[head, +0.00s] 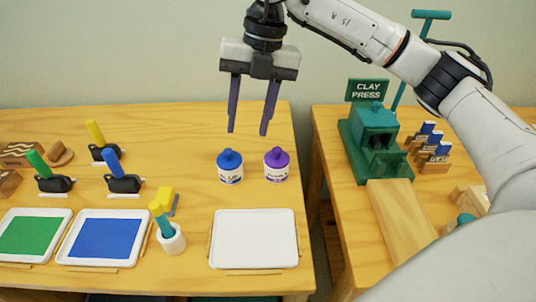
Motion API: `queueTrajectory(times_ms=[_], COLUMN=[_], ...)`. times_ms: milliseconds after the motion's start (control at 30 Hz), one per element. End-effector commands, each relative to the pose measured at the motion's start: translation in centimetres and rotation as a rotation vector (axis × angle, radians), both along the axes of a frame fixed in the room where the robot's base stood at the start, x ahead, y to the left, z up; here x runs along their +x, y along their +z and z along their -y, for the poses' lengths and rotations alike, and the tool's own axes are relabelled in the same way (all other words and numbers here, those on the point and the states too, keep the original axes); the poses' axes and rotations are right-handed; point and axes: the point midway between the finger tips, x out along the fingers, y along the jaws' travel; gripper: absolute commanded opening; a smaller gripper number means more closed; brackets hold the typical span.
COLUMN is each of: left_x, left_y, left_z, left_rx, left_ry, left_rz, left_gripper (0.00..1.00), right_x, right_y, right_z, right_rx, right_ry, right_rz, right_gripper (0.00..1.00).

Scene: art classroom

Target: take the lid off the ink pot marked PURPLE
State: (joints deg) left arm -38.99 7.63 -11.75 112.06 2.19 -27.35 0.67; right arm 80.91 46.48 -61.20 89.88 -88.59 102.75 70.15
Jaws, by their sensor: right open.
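The ink pot marked PURPLE (276,171) stands upright on the wooden table, with its purple lid (276,156) on top. A similar pot with a blue lid (229,165) stands just left of it, its label partly readable as blue. My right gripper (249,131) is open and empty, pointing down. In the head view it appears above the two pots, with its right finger near the line of the purple lid. It touches neither pot. My left gripper is not in view.
An empty white tray (253,262) lies in front of the pots. Trays of green (30,216) and blue (103,238) ink, stamps and a cup (171,243) are to the left. A gap separates the right table with the green clay press (373,138).

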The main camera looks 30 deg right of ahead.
Motion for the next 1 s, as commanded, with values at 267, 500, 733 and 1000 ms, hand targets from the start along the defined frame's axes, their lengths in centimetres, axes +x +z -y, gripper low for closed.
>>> queueTrajectory(times_ms=[267, 500, 733, 1000], left_x=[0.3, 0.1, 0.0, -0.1], left_y=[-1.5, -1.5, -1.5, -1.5], left_z=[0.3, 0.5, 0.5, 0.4], left_rx=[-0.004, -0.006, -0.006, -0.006], left_ry=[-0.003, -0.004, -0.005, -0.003], left_rz=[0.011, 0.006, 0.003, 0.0], left_gripper=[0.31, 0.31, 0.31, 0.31], right_x=[-0.7, -0.8, -0.8, -0.9], right_y=[-0.3, -3.6, -5.4, -9.2], right_z=[7.3, 7.2, 7.1, 6.9], right_rx=[-0.212, -0.211, -0.209, -0.209], right_ry=[-0.167, -0.163, -0.161, -0.16], right_rz=[-0.049, -0.05, -0.049, -0.049], right_gripper=[0.4, 0.4, 0.4, 0.4])
